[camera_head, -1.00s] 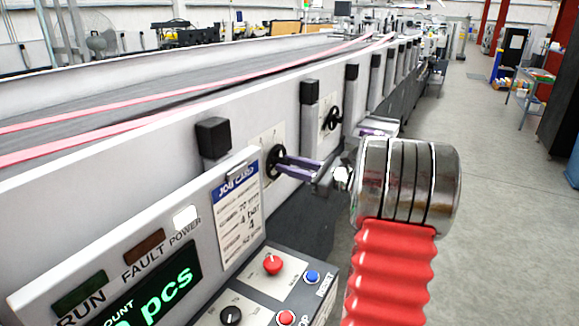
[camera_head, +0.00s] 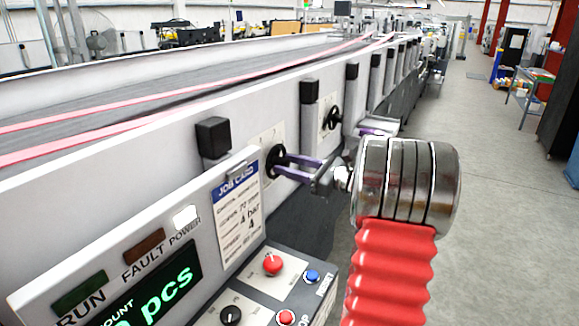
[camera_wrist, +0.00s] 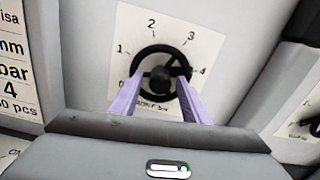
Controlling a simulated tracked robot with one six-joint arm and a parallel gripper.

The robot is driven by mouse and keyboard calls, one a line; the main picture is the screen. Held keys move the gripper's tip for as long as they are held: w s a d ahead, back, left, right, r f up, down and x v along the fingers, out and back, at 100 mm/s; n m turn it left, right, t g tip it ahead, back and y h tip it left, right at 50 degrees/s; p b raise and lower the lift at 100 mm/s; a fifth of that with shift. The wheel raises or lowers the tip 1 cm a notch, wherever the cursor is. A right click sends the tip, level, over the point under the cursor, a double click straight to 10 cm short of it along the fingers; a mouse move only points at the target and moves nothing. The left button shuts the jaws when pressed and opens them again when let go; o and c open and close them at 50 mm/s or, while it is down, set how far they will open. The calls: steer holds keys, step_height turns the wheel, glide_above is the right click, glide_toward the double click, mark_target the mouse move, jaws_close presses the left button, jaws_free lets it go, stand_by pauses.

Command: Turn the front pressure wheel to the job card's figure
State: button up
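The front pressure wheel (camera_head: 272,162) is a small black handwheel on the machine's side wall. In the wrist view the wheel (camera_wrist: 160,77) sits on a white dial plate (camera_wrist: 128,22) marked 0 to 4.
A second handwheel (camera_head: 332,118) with its own dial is further along the wall. The control panel (camera_head: 262,290) with red and blue buttons lies below the card. Black-capped posts (camera_head: 213,136) jut from the wall near the wheel.

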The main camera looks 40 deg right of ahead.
steer(key=shift+o, duration=0.2)
steer(key=shift+s, duration=0.1)
steer(key=v, duration=1.3)
steer(key=shift+s+d, duration=0.2)
steer(key=shift+s, duration=0.1)
